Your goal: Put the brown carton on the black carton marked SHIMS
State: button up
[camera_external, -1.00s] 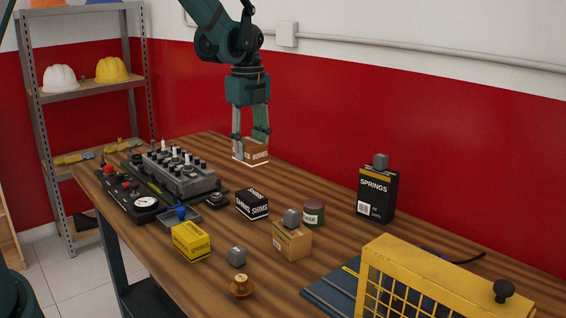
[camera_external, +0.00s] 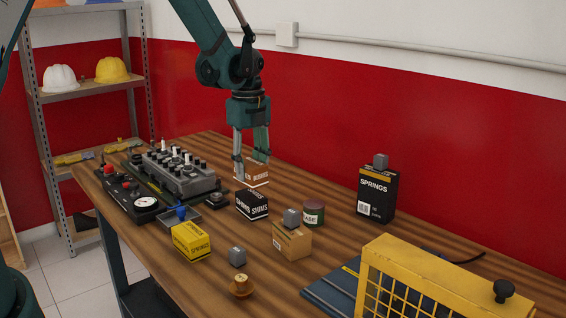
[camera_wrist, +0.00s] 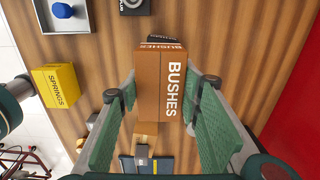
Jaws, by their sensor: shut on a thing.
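The brown carton marked BUSHES (camera_external: 258,173) is between the fingers of my gripper (camera_external: 252,170), which is shut on it. In the wrist view the brown carton (camera_wrist: 150,85) fills the middle between the green finger pads of my gripper (camera_wrist: 161,98). The black carton marked SHIMS (camera_external: 252,206) stands on the table just in front of and below the held carton in the outside view. In the wrist view only a dark strip of the black carton (camera_wrist: 160,38) shows past the brown one. The exact gap between the cartons is hard to tell.
A yellow SPRINGS carton (camera_external: 191,241), a grey-topped tan carton (camera_external: 292,242) and a dark red-green tin (camera_external: 313,213) stand nearby. A control panel (camera_external: 180,175) lies left.

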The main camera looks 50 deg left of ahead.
aim_at(250, 163)
jog(key=shift+f, duration=1.9)
jog(key=shift+f, duration=0.2)
jog(key=o, duration=1)
jog(key=shift+r, duration=0.1)
jog(key=shift+o, duration=0.2)
jog(key=shift+r, duration=0.2)
jog(key=shift+r, duration=5.95)
